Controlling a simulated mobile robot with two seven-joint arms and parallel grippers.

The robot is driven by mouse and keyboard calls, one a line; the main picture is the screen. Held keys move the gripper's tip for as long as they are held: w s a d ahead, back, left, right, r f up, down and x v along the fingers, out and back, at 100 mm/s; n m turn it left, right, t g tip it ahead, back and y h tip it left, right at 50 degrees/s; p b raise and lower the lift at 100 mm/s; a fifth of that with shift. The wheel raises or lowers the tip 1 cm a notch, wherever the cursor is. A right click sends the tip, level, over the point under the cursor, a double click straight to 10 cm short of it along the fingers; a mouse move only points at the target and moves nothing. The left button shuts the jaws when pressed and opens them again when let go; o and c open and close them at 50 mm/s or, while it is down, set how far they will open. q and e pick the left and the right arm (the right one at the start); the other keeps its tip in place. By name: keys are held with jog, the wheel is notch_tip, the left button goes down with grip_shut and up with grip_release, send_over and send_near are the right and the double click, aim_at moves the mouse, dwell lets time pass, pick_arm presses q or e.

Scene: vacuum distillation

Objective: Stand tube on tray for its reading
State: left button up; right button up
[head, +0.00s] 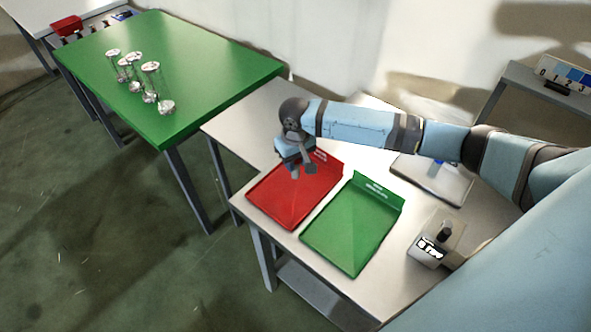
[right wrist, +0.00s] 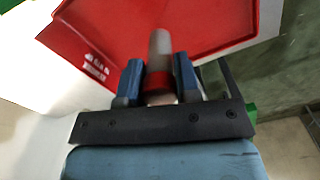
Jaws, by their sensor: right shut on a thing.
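My right gripper (head: 297,170) is above the back part of the red tray (head: 293,208) on the white table. In the right wrist view the right gripper (right wrist: 159,80) is shut on a tube (right wrist: 160,45), a pale grey cylinder with a red band between the fingers. The tube's far end points toward the red tray (right wrist: 110,30); whether it touches the tray I cannot tell. The tube is not clear in the head view. A green tray (head: 350,228) lies to the right of the red one. My left gripper is not in view.
A small device with a display (head: 428,252) stands at the table's front right, and a flat plate device (head: 440,184) behind it. Several glass vessels (head: 150,75) stand on the green table (head: 205,65). A shelf with a numbered strip (head: 563,75) is at right.

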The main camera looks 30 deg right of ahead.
aim_at(296, 171)
jog(key=shift+f, duration=2.15)
jog(key=o, duration=1)
jog(key=shift+f, duration=0.15)
notch_tip(296, 171, up, 12)
jog(key=shift+r, duration=0.15)
